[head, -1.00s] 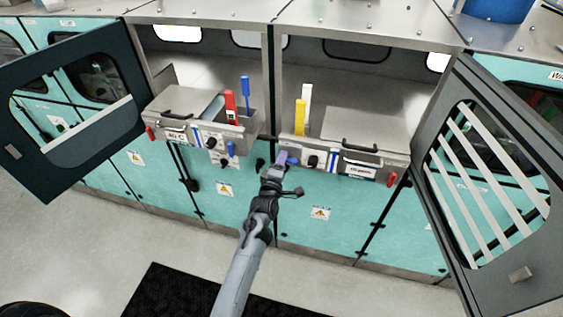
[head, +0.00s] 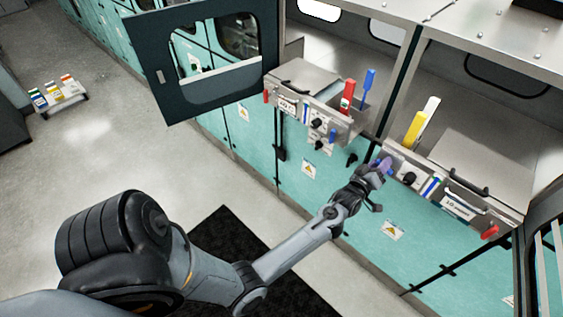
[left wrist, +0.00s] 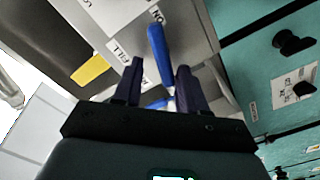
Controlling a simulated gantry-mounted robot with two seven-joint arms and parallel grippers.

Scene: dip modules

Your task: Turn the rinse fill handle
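My left gripper (head: 382,166) is at the front panel of the right-hand dip module, near its left end. In the left wrist view its two dark purple fingers (left wrist: 160,88) are spread apart. A blue handle (left wrist: 157,48) shows between them, closer to the right finger, beside printed "FILL" and "ON" labels. More blue (left wrist: 158,104) shows lower between the fingers. I cannot tell whether a finger touches the handle. In the head view the gripper hides this handle. My right gripper is not in view.
A black knob (head: 409,178) and a blue-and-white strip (head: 431,186) are right of the gripper. Yellow (head: 414,130) and red (head: 347,97) upright handles stand on the modules. An open dark door (head: 203,50) is at upper left. A small cart (head: 60,97) stands far left.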

